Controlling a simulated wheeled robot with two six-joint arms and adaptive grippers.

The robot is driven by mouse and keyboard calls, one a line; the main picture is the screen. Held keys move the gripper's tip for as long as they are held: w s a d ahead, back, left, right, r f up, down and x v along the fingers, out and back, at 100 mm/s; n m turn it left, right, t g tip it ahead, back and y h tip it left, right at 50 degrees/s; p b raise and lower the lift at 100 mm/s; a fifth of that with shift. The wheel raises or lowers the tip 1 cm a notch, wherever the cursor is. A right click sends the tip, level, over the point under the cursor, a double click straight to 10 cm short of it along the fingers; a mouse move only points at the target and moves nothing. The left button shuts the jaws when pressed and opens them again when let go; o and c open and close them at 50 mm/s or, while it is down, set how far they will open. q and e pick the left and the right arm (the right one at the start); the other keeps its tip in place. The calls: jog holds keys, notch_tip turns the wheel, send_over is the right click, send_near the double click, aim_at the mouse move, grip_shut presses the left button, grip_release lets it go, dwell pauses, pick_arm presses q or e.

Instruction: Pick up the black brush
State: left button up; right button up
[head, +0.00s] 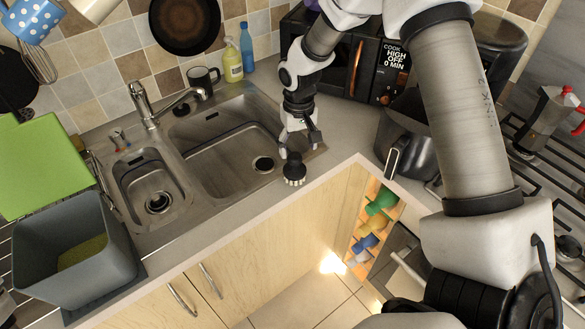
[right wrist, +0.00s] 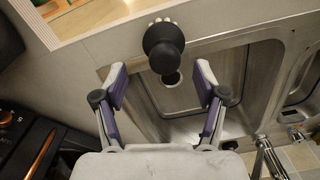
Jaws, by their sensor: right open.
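The black brush (head: 294,169) stands on the worktop by the front right corner of the sink, with a round dark knob on top. It also shows in the right wrist view (right wrist: 164,48), upper middle, with pale bristles at its edge. My right gripper (head: 301,148) is just above and behind the brush in the head view. In the right wrist view my right gripper (right wrist: 161,88) is open and empty, its two fingers spread wide, with the brush beyond the fingertips and between their lines. My left gripper is not in view.
The double steel sink (head: 228,150) lies left of the brush. A dark mug (head: 204,80), a yellow bottle (head: 232,62) and a blue bottle (head: 246,48) stand behind it. A black bin-like container (head: 405,140) is to the right. The worktop's front edge is close to the brush.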

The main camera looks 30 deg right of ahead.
aim_at(295, 156)
jog(key=f, duration=0.1)
jog(key=f+p, duration=0.1)
jog(key=w+f+p, duration=0.1)
jog(key=f, duration=0.1)
jog(key=shift+a+f, duration=0.1)
jog(key=shift+a, duration=0.25)
jog(key=shift+f, duration=0.35)
jog(key=shift+d+f, duration=0.1)
jog(key=shift+s+d, duration=0.1)
jog(key=c, duration=0.4)
grip_shut()
